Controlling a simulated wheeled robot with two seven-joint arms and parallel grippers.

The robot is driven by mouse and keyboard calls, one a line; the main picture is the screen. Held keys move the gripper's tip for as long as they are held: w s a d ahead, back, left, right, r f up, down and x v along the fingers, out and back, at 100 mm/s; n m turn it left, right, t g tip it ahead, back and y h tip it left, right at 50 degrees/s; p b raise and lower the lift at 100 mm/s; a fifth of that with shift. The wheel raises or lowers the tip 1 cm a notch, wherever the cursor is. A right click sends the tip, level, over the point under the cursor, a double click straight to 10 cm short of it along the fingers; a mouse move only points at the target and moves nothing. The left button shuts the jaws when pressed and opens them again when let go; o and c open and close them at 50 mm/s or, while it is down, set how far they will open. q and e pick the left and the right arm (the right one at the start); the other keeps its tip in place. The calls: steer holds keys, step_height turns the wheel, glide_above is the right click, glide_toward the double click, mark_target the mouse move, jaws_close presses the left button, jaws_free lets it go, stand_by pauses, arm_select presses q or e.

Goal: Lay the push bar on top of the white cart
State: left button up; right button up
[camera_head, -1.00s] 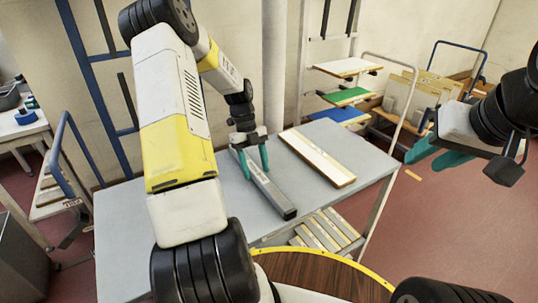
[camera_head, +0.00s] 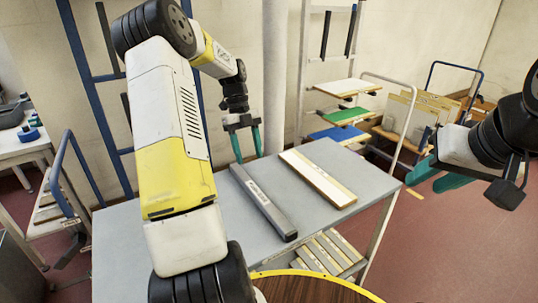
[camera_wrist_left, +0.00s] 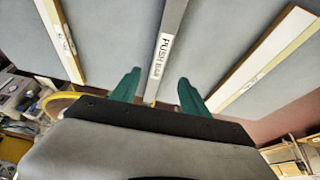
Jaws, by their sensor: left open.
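The push bar (camera_head: 264,203), a long grey bar, lies flat on a grey tabletop (camera_head: 130,245). Its white label reads PUSH BAR in the left wrist view (camera_wrist_left: 163,48). My left gripper (camera_head: 246,160) is open above the bar's far end, its green fingers apart and clear of it. In the left wrist view the bar shows between the fingertips. My right gripper (camera_head: 437,176) is in the air at the right, its fingers apart and empty. A pale tubular handle (camera_head: 402,110) rises behind the table's right end; I cannot tell which cart it belongs to.
A cream board (camera_head: 318,178) lies right of the bar on the same top. A slatted shelf (camera_head: 328,253) shows under the near edge. A blue-handled cart (camera_head: 60,185) stands left, another (camera_head: 455,75) at the back right. Floor at the right is clear.

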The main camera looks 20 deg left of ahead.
arm_select(q)
steer(key=s+d+r+n+t+y, duration=0.1)
steer(key=s+d+r+n+t, duration=0.1)
steer(key=s+d+r+n, duration=0.4)
steer(key=s+d+r+n+t+y, duration=0.1)
steer(key=s+d+r+n+t, duration=0.1)
steer(key=s+d+r+n, duration=0.4)
steer(key=s+d+r+n+t+h, duration=0.1)
steer(key=s+n+t, duration=0.4)
steer(key=s+n, duration=0.5)
step_height(320, 180, up, 3)
steer(key=d+n, duration=0.1)
steer(key=n, duration=0.2)
steer(key=shift+s+d+f+n, duration=0.15)
steer(key=shift+s+n, duration=0.05)
steer(key=shift+n, duration=0.1)
